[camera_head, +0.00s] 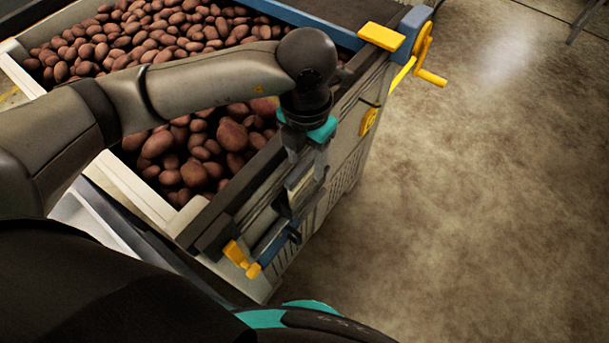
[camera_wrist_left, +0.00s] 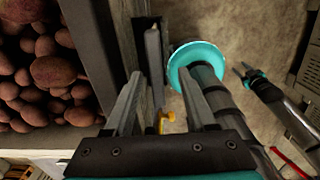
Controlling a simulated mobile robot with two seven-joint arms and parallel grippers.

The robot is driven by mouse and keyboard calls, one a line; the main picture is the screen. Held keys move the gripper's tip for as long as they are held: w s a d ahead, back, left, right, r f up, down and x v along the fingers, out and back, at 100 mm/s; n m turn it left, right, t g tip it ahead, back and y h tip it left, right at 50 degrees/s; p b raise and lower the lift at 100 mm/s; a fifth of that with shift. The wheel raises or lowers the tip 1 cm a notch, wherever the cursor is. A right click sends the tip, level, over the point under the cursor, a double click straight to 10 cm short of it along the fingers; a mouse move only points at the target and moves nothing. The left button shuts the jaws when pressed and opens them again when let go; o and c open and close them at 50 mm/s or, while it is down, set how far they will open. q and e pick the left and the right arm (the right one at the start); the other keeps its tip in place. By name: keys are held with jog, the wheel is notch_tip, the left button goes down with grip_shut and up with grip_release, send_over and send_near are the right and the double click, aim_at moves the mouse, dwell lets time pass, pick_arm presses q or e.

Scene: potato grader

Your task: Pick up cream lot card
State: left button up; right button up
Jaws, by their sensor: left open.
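My left gripper (camera_head: 300,192) hangs fingers-down beside the grader's near side wall. It is open. A pale, flat piece (camera_head: 299,176) shows between its fingers in the head view; it may be the cream lot card, but the fingers hide much of it and I cannot tell. In the left wrist view the open fingers of my left gripper (camera_wrist_left: 160,73) stand on either side of a thin, upright grey-white strip (camera_wrist_left: 153,68) next to the wall. No contact with it can be made out.
The grader bin (camera_head: 150,203) holds many red-brown potatoes (camera_head: 195,150). A blue bar with yellow ends (camera_head: 275,243) lies below my left gripper. A yellow crank (camera_head: 428,60) and yellow block (camera_head: 381,37) stand at the far corner. Bare floor (camera_head: 480,190) is free on the right.

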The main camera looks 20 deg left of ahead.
aim_at(304, 174)
pick_arm(q)
jog(key=f, duration=0.5)
jog(key=shift+w+a+f, duration=0.15)
jog(key=shift+w+f, duration=0.05)
jog(key=shift+f, duration=0.15)
grip_shut()
dwell(0.3)
